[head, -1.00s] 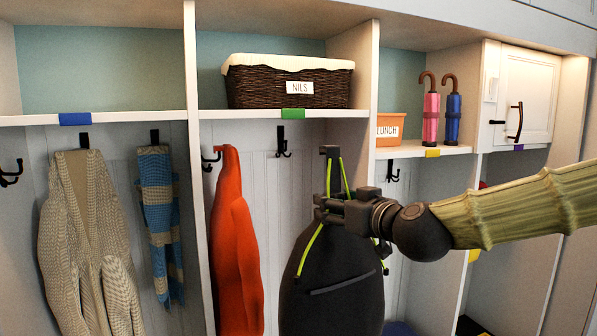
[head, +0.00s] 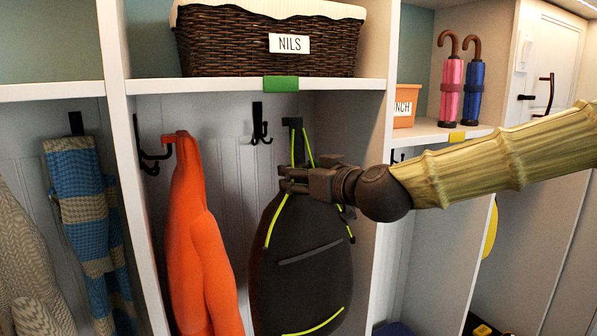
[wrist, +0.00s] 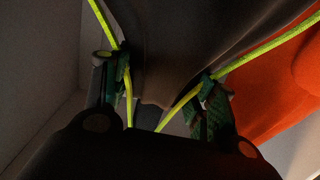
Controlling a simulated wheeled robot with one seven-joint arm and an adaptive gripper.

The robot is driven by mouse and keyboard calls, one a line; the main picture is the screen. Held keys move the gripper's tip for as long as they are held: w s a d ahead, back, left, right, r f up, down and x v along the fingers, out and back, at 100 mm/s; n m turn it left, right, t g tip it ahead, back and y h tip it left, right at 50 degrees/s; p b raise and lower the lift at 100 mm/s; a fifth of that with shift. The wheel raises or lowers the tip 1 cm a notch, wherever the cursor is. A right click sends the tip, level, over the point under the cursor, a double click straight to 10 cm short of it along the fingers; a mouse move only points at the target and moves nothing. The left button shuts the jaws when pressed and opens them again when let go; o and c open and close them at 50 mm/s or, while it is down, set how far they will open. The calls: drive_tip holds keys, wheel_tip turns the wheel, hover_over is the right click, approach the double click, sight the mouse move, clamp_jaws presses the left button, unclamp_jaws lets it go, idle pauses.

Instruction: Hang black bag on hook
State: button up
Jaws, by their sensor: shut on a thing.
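The black bag (head: 300,265), with yellow-green trim and cords, hangs upright from my gripper (head: 302,180) in the middle bay. A dark loop (head: 293,123) stands above the cords at the bag's top. A black double hook (head: 262,128) on the bay's back wall is just left of this loop, with a gap in the picture; I cannot tell their depth apart. In the wrist view the fingers (wrist: 162,90) flank the dark bag (wrist: 170,45), with green cords beside them.
A shelf with a green tag (head: 280,84) and a NILS basket (head: 225,45) is above. A divider (head: 378,130) stands close right. A scarf (head: 85,220) hangs in the left bay.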

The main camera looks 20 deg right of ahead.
drive_tip(key=shift+w+a, duration=0.2)
drive_tip(key=shift+w, duration=0.1)
drive_tip(key=shift+w+a+b, duration=0.1)
drive_tip(key=shift+w+b, duration=0.25)
drive_tip(key=shift+w, duration=0.8)
drive_tip(key=shift+w+f+b, duration=0.1)
drive_tip(key=shift+w+b, duration=0.05)
drive_tip(key=shift+b, duration=0.2)
drive_tip(key=d+r+b+x, duration=0.1)
drive_tip(key=b+x, duration=0.7)
drive_tip(key=x, duration=0.4)
drive_tip(key=shift+w+r, duration=0.5)
drive_tip(key=shift+r, duration=0.1)
drive_tip(key=shift+s+r, duration=0.1)
idle(0.5)
drive_tip(key=shift+f+b, duration=1.2)
drive_tip(key=shift+b, duration=0.25)
idle(1.8)
